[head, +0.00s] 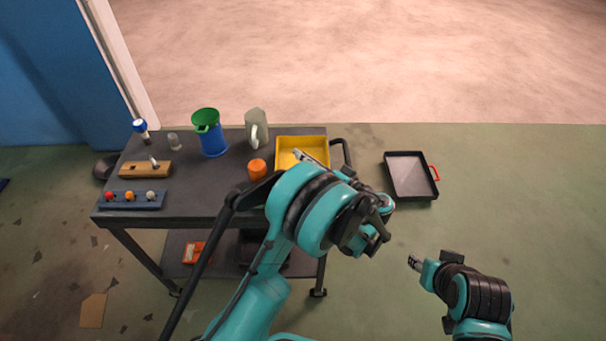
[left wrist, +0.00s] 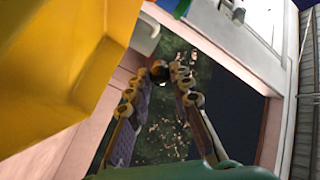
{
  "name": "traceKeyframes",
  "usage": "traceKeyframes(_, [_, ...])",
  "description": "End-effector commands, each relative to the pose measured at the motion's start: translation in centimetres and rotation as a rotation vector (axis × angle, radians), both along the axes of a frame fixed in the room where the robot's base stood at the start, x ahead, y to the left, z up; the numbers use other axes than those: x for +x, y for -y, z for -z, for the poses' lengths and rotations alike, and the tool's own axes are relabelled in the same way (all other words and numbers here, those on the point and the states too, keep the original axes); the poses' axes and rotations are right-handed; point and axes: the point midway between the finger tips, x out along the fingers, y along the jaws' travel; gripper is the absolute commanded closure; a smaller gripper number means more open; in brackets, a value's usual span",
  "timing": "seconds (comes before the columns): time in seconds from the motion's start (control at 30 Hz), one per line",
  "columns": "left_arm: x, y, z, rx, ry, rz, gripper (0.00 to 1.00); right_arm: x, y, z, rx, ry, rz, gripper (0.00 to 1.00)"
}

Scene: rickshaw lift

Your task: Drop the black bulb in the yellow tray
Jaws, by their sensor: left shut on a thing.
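The yellow tray (head: 314,141) sits at the right end of the dark cart top, partly hidden by my left arm. My left gripper (head: 308,157) is over the tray's near part, partly hidden by its own arm. In the left wrist view its two fingers converge on a small dark round thing, the black bulb (left wrist: 160,71), held at the fingertips. The yellow tray (left wrist: 60,60) fills the left of that view, beside the fingers. My right gripper (head: 414,263) is off to the right, away from the cart, and too small to read.
The cart top (head: 185,205) also holds an orange cylinder (head: 257,168), a blue cup with green funnel (head: 210,135), a pale mug (head: 256,130), a wooden block (head: 145,169) and a blue rack of coloured bulbs (head: 131,199). A black tray (head: 410,175) stands apart at right.

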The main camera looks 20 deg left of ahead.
Motion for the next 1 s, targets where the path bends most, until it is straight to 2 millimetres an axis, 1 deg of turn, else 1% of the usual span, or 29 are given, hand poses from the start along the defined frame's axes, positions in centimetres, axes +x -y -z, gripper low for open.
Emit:
traceKeyframes(0.07, [0.0, 0.0, -0.1, 0.000, 0.000, 0.000, 0.93, 0.0, 0.0, -0.1, 0.000, 0.000, 0.000, 0.60])
traceKeyframes(0.1, [0.0, 0.0, -0.1, 0.000, 0.000, 0.000, 0.77, 0.0, 0.0, -0.1, 0.000, 0.000, 0.000, 0.60])
traceKeyframes(0.17, [0.0, 0.0, -0.1, 0.000, 0.000, 0.000, 0.61, 0.0, 0.0, -0.1, 0.000, 0.000, 0.000, 0.60])
traceKeyframes(0.2, [0.0, 0.0, -0.1, 0.000, 0.000, 0.000, 0.55, 0.0, 0.0, -0.1, 0.000, 0.000, 0.000, 0.60])
traceKeyframes(0.47, [0.0, 0.0, -0.1, 0.000, 0.000, 0.000, 0.55, 0.0, 0.0, -0.1, 0.000, 0.000, 0.000, 0.60])
traceKeyframes(0.57, [-0.2, 0.5, -0.1, 0.000, 0.000, 0.001, 0.55, 0.0, 0.0, -0.1, 0.000, 0.000, 0.000, 0.60])
traceKeyframes(0.67, [-0.9, 1.8, -0.1, 0.000, 0.000, 0.004, 0.55, 0.0, 0.0, 0.0, 0.000, 0.000, 0.000, 0.60])
traceKeyframes(0.8, [-2.1, 4.0, 0.0, 0.001, 0.000, 0.005, 0.55, 0.0, 0.0, 0.0, 0.000, 0.000, 0.000, 0.60])
traceKeyframes(0.9, [-2.8, 5.3, 0.0, 0.000, 0.000, 0.004, 0.55, 0.0, 0.0, 0.0, 0.000, 0.000, 0.000, 0.60])
traceKeyframes(1.0, [-3.4, 6.2, 0.0, 0.000, 0.000, 0.001, 0.55, 0.0, 0.0, 0.0, 0.000, 0.000, 0.000, 0.60])
